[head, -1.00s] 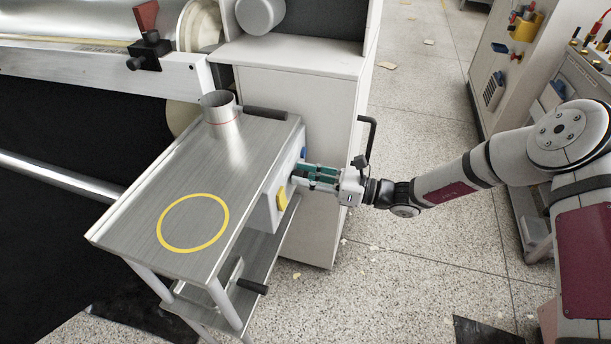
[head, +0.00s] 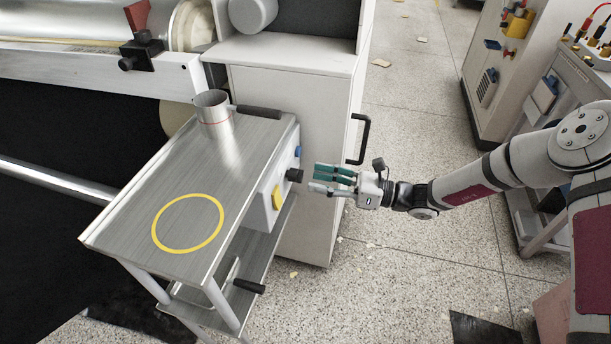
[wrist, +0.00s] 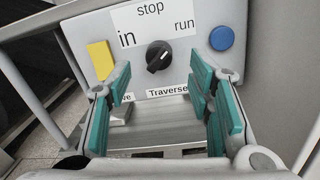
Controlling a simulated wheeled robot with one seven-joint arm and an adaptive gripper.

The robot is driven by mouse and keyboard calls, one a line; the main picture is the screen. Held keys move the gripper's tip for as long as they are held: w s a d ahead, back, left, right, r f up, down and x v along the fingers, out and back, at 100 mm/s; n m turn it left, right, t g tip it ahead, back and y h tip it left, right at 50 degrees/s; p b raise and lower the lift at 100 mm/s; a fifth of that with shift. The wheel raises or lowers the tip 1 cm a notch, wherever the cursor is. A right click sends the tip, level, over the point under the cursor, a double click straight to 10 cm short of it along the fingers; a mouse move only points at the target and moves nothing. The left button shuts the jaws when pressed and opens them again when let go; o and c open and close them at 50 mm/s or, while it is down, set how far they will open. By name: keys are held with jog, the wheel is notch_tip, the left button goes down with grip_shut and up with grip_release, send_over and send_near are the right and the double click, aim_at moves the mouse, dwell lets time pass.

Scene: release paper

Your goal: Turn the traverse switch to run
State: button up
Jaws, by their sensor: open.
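The traverse switch is a black round knob (wrist: 159,57) on a pale control box (wrist: 120,35), under the labels "in", "stop" and "run". Its pale mark appears to point up and right, toward "run" (wrist: 184,27). In the head view the knob (head: 294,175) sticks out from the box side below the steel cart top. My gripper (head: 314,179) is just right of the knob, apart from it, with green-padded fingers open and empty. In the wrist view my gripper (wrist: 158,78) has one finger on each side, below the knob in the picture.
A yellow button (wrist: 101,60) is left of the knob and a blue button (wrist: 222,38) right of it. The steel cart top (head: 165,190) carries a metal cup (head: 213,115). A white cabinet (head: 290,90) with a black handle stands behind.

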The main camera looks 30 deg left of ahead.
jog(key=v, duration=0.6)
jog(key=shift+d, duration=0.35)
jog(key=shift+w, duration=0.1)
